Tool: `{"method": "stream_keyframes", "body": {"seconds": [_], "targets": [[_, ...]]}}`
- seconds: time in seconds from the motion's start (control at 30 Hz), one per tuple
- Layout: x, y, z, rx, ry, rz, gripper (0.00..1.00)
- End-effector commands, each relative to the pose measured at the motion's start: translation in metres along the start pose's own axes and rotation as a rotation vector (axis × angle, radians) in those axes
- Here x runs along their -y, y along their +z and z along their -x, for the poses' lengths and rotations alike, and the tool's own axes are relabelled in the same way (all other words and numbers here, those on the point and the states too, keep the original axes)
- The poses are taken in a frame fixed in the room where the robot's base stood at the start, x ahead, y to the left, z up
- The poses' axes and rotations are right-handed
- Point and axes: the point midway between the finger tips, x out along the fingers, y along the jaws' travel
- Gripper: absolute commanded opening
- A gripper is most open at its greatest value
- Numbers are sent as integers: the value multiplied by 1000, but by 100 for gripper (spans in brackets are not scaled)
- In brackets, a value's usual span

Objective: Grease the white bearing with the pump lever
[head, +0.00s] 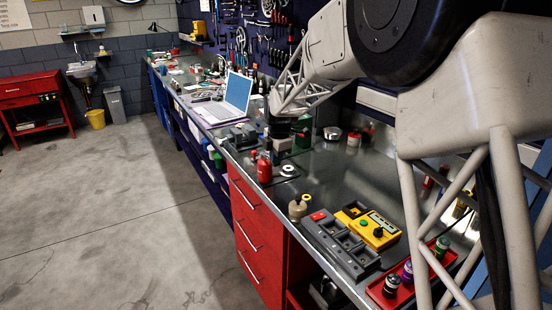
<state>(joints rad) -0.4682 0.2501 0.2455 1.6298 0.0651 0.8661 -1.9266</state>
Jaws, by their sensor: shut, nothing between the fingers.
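A red bottle-shaped object (264,170), perhaps the grease pump, stands near the front edge of the bench. A small lever cannot be made out on it. A white ring with a dark centre (289,170), likely the white bearing, lies flat just right of it. My gripper (277,156) points down from the arm, just behind the red object and the white ring. It is shut and empty. Its fingertips are small and dark here, and I cannot tell whether they touch anything.
A beige round part (297,210) and a pale yellow ring (308,197) are nearer. A grey tray (335,246) with a yellow box (377,231) and a red tray (384,295) of small bottles lie right. A laptop (237,93) stands behind, left. Bare metal bench lies around (365,184).

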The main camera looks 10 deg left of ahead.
Motion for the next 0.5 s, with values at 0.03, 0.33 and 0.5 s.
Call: {"method": "stream_keyframes", "body": {"seconds": [0.03, 0.33, 0.5], "targets": [[0, 0, 2, 0, 1, 0, 0], [-4, 0, 30, 1, 3, 0, 0], [-7, 0, 56, 1, 3, 0, 0]]}}
